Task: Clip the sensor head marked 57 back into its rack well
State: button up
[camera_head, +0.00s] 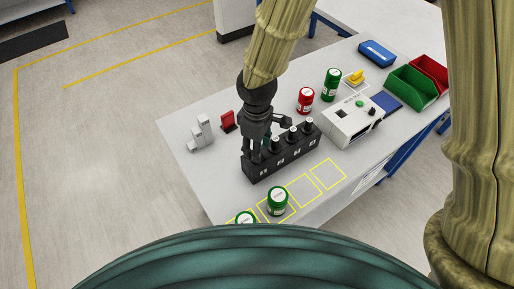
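A black rack (273,170) stands on the light grey table, with several small white labels along its front face. Dark sensor heads with pale tops stand upright in it, one at the right end (308,128), one beside it (292,135) and one near the middle (275,146). My gripper (257,148) points down at the left end of the rack, from above and behind. Its fingers are dark against the black rack, so whether they hold a head is unclear. The markings are too small to read, so I cannot tell which head is 57.
A white device (352,120), red jar (305,100) and green jar (331,84) stand right of the rack. Green jars (277,201) stand at the front by yellow squares (328,174). A grey stand (201,133) and red item (228,121) are left. Bins (411,88) are far right.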

notch_tip(320, 180, up, 10)
jog(key=shift+r, duration=0.25)
dwell(0.6)
